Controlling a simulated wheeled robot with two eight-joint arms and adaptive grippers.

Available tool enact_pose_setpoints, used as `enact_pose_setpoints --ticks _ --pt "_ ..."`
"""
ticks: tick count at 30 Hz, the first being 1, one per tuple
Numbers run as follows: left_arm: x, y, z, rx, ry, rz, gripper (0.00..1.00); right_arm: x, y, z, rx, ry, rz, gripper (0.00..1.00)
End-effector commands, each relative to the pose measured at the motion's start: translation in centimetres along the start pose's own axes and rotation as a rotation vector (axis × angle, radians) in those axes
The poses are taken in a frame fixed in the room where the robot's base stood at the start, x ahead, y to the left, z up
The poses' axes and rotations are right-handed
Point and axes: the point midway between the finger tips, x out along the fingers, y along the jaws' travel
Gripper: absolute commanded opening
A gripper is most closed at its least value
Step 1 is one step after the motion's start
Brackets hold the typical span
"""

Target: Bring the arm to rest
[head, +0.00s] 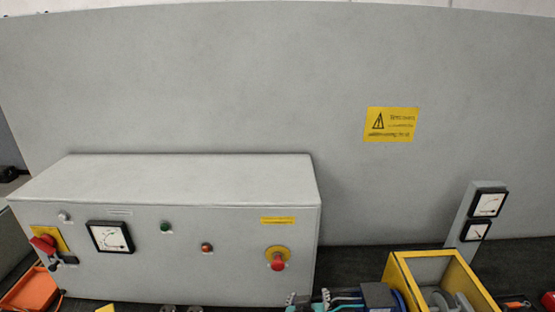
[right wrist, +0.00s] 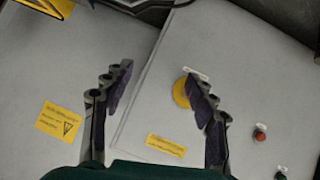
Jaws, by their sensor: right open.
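My right gripper (right wrist: 162,100) is open and empty in the right wrist view, its two dark jointed fingers spread apart over the grey control cabinet. The right finger covers part of the yellow disc (right wrist: 181,92) of the stop button. In the head view, part of my right arm (head: 345,300) shows at the bottom edge, in front of and to the right of the cabinet (head: 190,170). The cabinet front carries a red stop button (head: 278,262), a dial meter (head: 110,237) and a red rotary switch (head: 43,243). I cannot make out my left gripper.
A yellow open box (head: 395,278) with grey parts inside stands right of my arm. A grey post with two meters (head: 488,205) rises behind it. An orange bin (head: 30,292) is at lower left. The grey wall bears a yellow warning sign (head: 391,124). Space above the cabinet is clear.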

Motion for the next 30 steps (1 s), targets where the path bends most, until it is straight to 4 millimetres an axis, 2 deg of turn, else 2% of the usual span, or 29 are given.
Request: enact_pose_setpoints --ticks 1,3,6,9,13,18,30 --pt "0.3 0.0 0.2 0.0 0.0 0.0 0.4 -0.3 2.3 1.3 0.016 -0.053 0.005 0.58" --pt "0.4 0.0 0.3 0.0 0.0 0.0 0.4 -1.1 4.5 2.9 0.03 -0.122 -0.008 0.58" --pt "0.7 0.0 0.5 0.0 0.0 0.0 0.4 -2.6 7.0 5.2 0.056 -0.207 -0.041 0.58" --pt "0.9 0.0 0.7 0.0 0.0 0.0 0.4 -4.3 8.7 7.3 0.085 -0.265 -0.085 0.58" --pt "1.1 0.0 0.8 0.0 0.0 0.0 0.4 -6.2 9.6 9.1 0.117 -0.302 -0.14 0.58" --pt "1.2 0.0 0.9 0.0 0.0 0.0 0.4 -7.5 9.8 10.0 0.137 -0.315 -0.184 0.58" --pt "1.2 0.0 0.9 0.0 0.0 0.0 0.4 -7.7 9.7 10.1 0.139 -0.315 -0.191 0.58"
